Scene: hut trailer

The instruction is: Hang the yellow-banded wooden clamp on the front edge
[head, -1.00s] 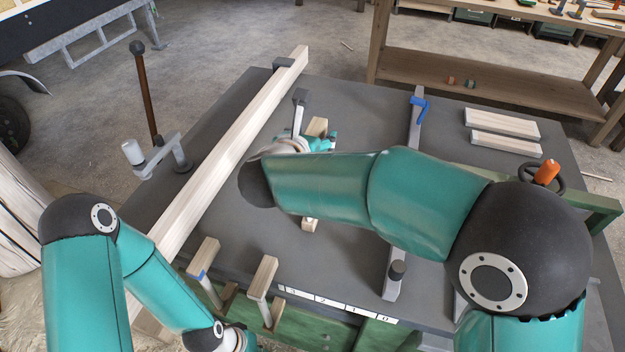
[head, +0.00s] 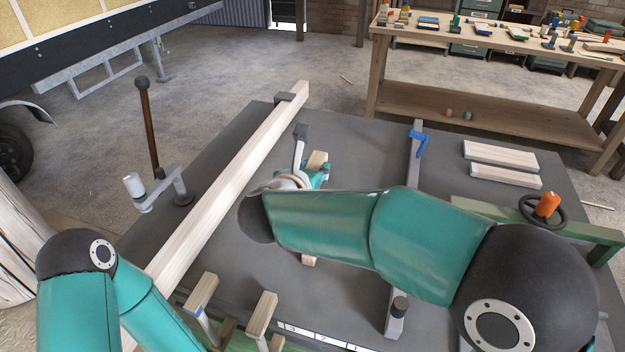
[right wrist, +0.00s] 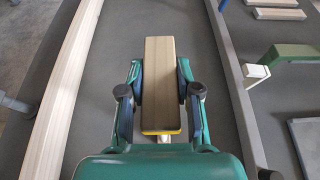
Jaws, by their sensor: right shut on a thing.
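The yellow-banded wooden clamp (right wrist: 160,90) is between the two fingers of my right gripper (right wrist: 160,72), which is shut on it. The yellow band shows at the clamp's lower end in the right wrist view. In the head view only the ends of the clamp (head: 317,158) show past my right arm, over the grey table (head: 375,135). My right gripper (head: 318,175) is partly hidden there. The table's front edge carries a numbered white strip (head: 320,338) at the bottom of the head view. My left gripper is out of view; only its arm shows.
Two wooden clamps hang at the front edge, one blue-banded (head: 201,294) and one beside it (head: 262,314). A long timber beam (head: 225,190) crosses the table's left side. A metal bar clamp (head: 414,160) and two short boards (head: 500,156) lie right.

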